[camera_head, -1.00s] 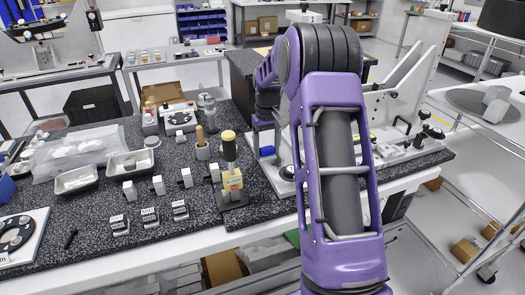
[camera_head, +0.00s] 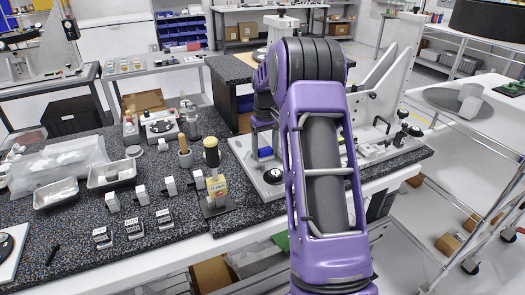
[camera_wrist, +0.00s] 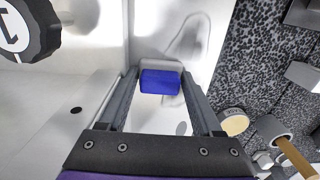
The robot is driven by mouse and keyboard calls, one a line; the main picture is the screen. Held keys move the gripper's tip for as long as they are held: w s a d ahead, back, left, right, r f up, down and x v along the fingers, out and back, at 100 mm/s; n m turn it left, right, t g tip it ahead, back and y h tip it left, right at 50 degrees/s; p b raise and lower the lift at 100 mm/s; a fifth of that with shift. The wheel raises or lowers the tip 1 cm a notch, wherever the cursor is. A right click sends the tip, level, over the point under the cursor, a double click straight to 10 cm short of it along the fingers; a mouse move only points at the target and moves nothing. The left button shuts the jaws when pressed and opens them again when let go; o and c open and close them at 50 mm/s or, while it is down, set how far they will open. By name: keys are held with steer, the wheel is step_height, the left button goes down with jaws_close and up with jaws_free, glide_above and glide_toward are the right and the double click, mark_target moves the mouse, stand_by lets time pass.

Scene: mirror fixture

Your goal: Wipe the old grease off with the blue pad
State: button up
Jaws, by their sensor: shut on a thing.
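The blue pad (camera_wrist: 160,82) sits between the fingertips of my gripper (camera_wrist: 159,76), which is shut on it. In the head view the pad (camera_head: 265,152) shows as a small blue patch left of my purple forearm, low over the white fixture plate (camera_head: 243,150). In the wrist view the pad is in front of a pale fixture surface (camera_wrist: 150,30). A curved grey mark (camera_wrist: 187,38) shows just beyond the pad; I cannot tell whether it is grease or shadow. Whether the pad touches the surface is unclear. My forearm hides much of the fixture.
A black knob (camera_wrist: 25,28) stands close at the upper left of the wrist view.

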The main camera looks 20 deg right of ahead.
mark_target(243, 161)
steer(key=shift+w+d+r, duration=0.15)
steer(key=shift+w+d, duration=0.4)
steer(key=shift+w, duration=0.35)
steer(key=shift+w+a, duration=0.15)
steer(key=shift+a, duration=0.7)
steer(key=shift+a+f, duration=0.15)
steer(key=shift+a, duration=1.4)
steer(key=shift+a+f, duration=0.1)
steer(key=shift+a, duration=1.45)
steer(key=shift+r, duration=3)
step_height(243, 161, up, 3)
steer(key=shift+a, duration=0.1)
